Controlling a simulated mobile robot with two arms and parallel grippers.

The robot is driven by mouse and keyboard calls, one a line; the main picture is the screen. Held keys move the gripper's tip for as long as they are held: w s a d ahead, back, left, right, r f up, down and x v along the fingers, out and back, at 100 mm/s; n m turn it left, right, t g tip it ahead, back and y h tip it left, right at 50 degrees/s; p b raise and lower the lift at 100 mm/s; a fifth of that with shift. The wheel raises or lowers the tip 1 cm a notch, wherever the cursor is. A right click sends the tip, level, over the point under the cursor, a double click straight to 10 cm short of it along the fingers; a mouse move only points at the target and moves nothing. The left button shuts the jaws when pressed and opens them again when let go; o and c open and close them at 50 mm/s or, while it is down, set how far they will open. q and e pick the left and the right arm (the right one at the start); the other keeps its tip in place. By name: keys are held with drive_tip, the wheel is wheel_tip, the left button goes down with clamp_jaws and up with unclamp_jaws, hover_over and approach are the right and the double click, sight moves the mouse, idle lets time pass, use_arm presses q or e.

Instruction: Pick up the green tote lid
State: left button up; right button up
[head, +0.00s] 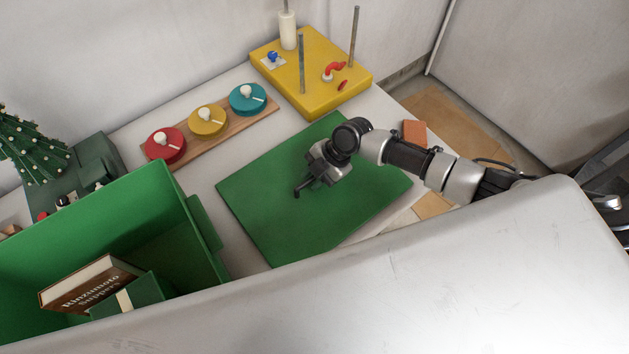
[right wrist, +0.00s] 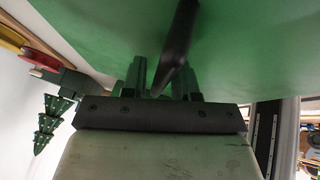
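The green tote lid (head: 270,200) is a flat dark-green panel on the white worktop, right of the green tote (head: 150,215). My right gripper (head: 300,190) reaches in from the right over the middle of the lid, with its dark fingers pointing down at it. In the right wrist view the lid (right wrist: 255,45) fills the top, close beyond the dark finger parts (right wrist: 165,80). I cannot tell whether the fingers touch the lid or how far apart they are. My left gripper is not in view.
The tote holds a brown book (head: 85,285). Behind the lid are a wooden board with red, yellow and teal discs (head: 207,120) and a yellow block with upright rods (head: 345,95). A small tree (head: 32,145) stands left. A scuffed white surface (head: 440,290) fills the foreground.

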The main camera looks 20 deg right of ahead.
drive_tip(key=shift+f, duration=0.1)
idle(0.4)
clamp_jaws()
